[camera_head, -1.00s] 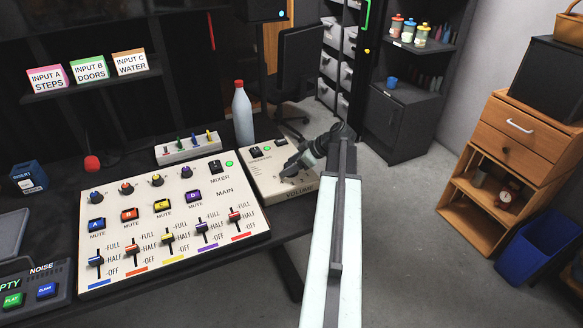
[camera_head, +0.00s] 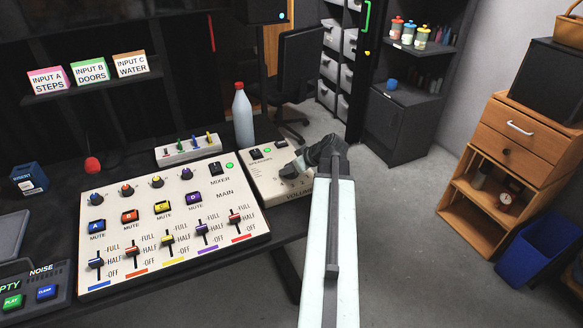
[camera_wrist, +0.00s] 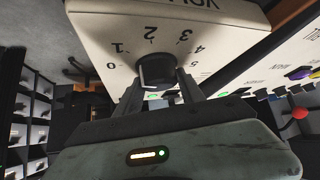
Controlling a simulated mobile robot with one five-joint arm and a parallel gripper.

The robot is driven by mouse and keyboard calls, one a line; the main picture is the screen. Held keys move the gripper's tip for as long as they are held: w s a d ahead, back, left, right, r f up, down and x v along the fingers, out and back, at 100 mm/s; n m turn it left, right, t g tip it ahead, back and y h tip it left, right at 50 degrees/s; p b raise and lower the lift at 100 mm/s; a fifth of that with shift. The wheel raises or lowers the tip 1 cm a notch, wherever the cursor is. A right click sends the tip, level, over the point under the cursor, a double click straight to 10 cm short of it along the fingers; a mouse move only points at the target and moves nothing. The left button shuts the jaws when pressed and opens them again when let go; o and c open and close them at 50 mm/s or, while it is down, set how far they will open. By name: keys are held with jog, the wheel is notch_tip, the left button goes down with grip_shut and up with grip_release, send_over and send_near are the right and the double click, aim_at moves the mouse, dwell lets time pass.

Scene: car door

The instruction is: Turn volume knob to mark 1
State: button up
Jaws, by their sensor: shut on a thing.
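The volume knob (camera_wrist: 157,72) is a dark round knob on a pale box (camera_head: 262,181) marked VOLUME. The wrist view shows the marks 0 to 5 around it, with 2 above the knob and 1 (camera_wrist: 120,47) to its upper left. The knob's pointer is too unclear to read. My gripper (camera_wrist: 160,84) is shut on the knob, one finger on each side. In the head view my gripper (camera_head: 293,170) is at the box's right side, and my wrist hides part of the box and its label.
The mixer panel (camera_head: 215,225) with sliders and buttons is left of the box. A white bottle with a red cap (camera_head: 243,118) stands behind the box. A small panel of coloured levers (camera_head: 187,148) is behind the mixer. Open floor lies to the right.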

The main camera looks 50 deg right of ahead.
jog(key=shift+m+h, duration=1)
jog(key=shift+m, duration=0.2)
jog(key=o, duration=1.4)
jog(key=shift+c, duration=0.2)
jog(key=shift+r, duration=0.1)
